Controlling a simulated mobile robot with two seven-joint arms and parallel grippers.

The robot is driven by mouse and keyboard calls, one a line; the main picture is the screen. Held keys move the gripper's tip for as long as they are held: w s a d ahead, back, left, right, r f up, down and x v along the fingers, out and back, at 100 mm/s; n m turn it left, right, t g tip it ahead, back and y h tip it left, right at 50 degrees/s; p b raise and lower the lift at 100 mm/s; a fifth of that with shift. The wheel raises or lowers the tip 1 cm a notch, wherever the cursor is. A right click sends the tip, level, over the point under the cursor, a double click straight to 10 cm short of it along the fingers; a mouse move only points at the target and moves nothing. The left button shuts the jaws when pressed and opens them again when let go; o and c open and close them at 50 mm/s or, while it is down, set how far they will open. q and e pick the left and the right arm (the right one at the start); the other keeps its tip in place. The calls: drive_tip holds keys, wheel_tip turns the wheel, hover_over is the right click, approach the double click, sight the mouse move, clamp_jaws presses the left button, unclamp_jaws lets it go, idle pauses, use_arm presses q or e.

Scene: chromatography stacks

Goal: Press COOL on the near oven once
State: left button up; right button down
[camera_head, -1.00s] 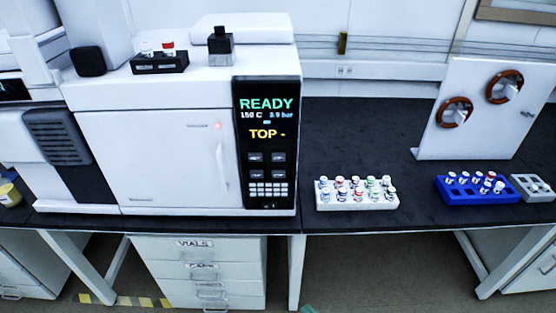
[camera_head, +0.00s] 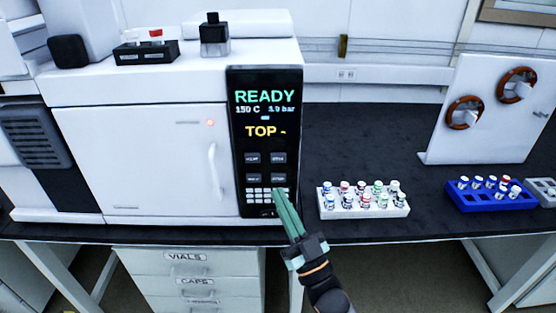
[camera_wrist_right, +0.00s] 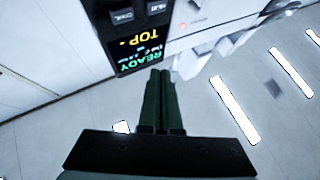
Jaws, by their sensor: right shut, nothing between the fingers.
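The near oven is a white box (camera_head: 140,155) with a door handle and a black control panel (camera_head: 265,85). Its screen reads READY, 150 C and TOP. Below the screen are two rows of small keys; the upper right one looks like COOL (camera_head: 278,158), though its label is blurred. In the right wrist view the panel (camera_wrist_right: 135,48) appears upside down, with the COOL key (camera_wrist_right: 122,16) at the top. My right gripper (camera_head: 282,192) has its green fingers together and empty, overlapping the panel's lower right. I cannot tell whether they touch it. My left gripper is out of view.
A white rack of vials (camera_head: 362,202) stands just right of the oven. A blue rack (camera_head: 490,197) and a white upright board (camera_head: 480,140) are farther right. A black tray (camera_head: 146,53) and a dark bottle (camera_head: 214,36) sit on top.

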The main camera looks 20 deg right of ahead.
drive_tip(key=b, duration=0.4)
approach(279, 157)
drive_tip(key=w+a+r, duration=0.3)
drive_tip(key=r, duration=0.1)
drive_tip(key=shift+w, duration=0.25)
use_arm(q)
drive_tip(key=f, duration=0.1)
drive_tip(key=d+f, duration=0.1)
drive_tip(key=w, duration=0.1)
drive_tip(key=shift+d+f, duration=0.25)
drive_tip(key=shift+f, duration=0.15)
use_arm(e)
drive_tip(key=shift+w+r, duration=0.1)
drive_tip(key=shift+r, duration=0.05)
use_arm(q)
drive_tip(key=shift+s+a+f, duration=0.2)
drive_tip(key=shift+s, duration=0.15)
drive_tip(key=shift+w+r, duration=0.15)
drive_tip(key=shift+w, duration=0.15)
use_arm(e)
drive_tip(key=shift+w+d, duration=0.1)
